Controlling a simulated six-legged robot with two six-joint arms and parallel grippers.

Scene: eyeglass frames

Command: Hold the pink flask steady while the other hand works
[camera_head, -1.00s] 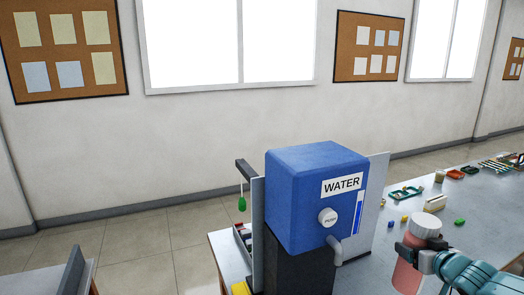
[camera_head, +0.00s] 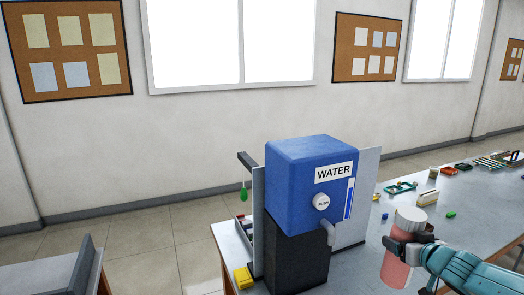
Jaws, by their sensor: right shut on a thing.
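The pink flask (camera_head: 396,272) with a white cap stands near upright at the lower right. My right gripper (camera_head: 408,240) is shut around it just below the cap, with the teal arm coming in from the right. The flask is to the right of the blue water dispenser (camera_head: 308,180) and its grey spout (camera_head: 329,233), apart from both. The flask's bottom is near the lower picture edge, so I cannot tell whether it touches the table. My left gripper is not in view.
The dispenser stands on a black base (camera_head: 296,262) on the grey table (camera_head: 470,228). A yellow block (camera_head: 243,278) lies left of the base. A green item (camera_head: 243,192) hangs from a bracket behind. Small parts and trays (camera_head: 401,187) lie along the table at right.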

